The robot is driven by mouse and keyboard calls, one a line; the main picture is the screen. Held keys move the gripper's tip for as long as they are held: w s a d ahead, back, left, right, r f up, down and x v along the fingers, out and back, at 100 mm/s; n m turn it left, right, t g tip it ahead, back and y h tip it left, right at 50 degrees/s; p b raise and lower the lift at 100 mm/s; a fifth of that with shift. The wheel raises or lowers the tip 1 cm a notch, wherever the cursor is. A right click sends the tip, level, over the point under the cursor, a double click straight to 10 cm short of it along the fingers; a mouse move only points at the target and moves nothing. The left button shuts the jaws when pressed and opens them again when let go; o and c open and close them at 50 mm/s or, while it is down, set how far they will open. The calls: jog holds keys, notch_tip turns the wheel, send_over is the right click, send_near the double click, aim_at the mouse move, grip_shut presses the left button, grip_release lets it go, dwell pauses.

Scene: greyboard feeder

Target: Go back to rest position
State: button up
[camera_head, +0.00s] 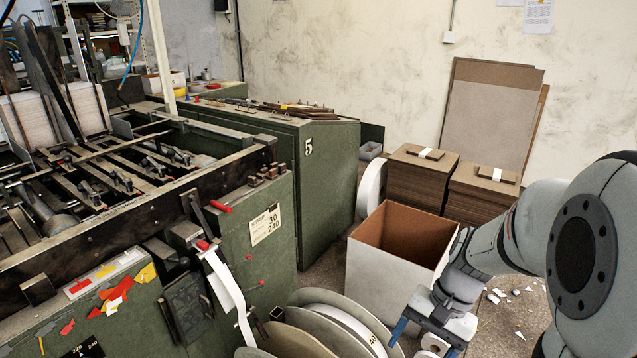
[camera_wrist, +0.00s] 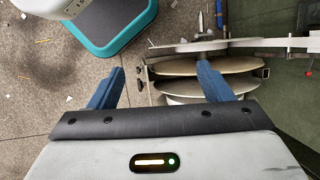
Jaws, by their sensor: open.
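My gripper (camera_head: 426,341) is at the lower right of the head view, beside the large paper reels (camera_head: 345,318) and in front of the open white box (camera_head: 392,270). In the wrist view my gripper (camera_wrist: 163,85) shows two blue fingers spread wide apart with nothing between them. The reels (camera_wrist: 190,68) lie just beyond the right finger in that view. The fingertips are partly cut off at the bottom of the head view.
The green machine (camera_head: 325,190) fills the left and middle. Stacked greyboard piles (camera_head: 421,180) stand behind the box by the wall. Paper scraps (camera_head: 497,297) lie on the floor at right. A teal-edged platform (camera_wrist: 110,30) shows in the wrist view.

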jog(key=s+a+r+n+t+h+p, duration=0.1)
jog(key=s+r+n+t+h+p, duration=0.1)
jog(key=r, duration=0.5)
jog(key=s+a+r+n+t+h+p, duration=0.1)
jog(key=s+r+n+t+h+p, duration=0.1)
jog(key=r+n+p, duration=0.2)
notch_tip(320, 180, up, 4)
jog(key=shift+a+f+n+t, duration=0.15)
jog(key=shift+a+n+t, duration=0.15)
jog(key=shift+a+n, duration=0.1)
jog(key=shift+s, duration=0.1)
jog(key=shift+c, duration=0.4)
